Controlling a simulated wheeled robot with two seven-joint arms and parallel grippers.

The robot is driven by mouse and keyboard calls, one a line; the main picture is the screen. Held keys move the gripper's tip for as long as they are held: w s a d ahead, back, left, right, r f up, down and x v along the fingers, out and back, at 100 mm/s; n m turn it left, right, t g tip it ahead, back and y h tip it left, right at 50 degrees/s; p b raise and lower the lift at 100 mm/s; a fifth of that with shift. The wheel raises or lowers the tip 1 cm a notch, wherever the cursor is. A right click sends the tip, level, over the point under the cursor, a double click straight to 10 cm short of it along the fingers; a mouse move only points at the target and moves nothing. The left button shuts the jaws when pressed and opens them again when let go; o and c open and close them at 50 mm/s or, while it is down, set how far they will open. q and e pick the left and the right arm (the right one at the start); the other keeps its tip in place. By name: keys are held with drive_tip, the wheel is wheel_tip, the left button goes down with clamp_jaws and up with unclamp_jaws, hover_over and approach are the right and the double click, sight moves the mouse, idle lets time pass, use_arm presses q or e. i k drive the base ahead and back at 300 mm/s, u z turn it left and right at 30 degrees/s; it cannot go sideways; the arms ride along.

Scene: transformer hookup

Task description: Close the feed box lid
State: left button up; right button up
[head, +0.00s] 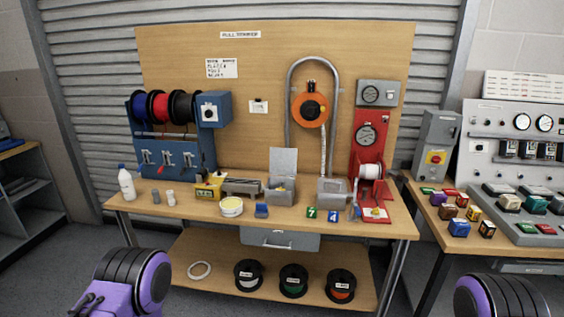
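A small grey box (281,197) stands on the wooden workbench, near the middle. No label that I can read tells which one is the feed box. Only purple and black parts of my two arms show at the bottom edge, well in front of the bench. Neither gripper is in view.
A yellow tool (208,187), a round tub (231,207), a white bottle (126,183) and a blue piece (261,211) stand on the workbench (180,210). Green and blue number tags lie before the boxes. A red gauge stand (369,160) is at right. Spools sit below.

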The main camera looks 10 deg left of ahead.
sight(283, 161)
drive_tip(key=z, duration=0.7)
drive_tip(key=i, duration=1.5)
drive_tip(key=u, duration=0.35)
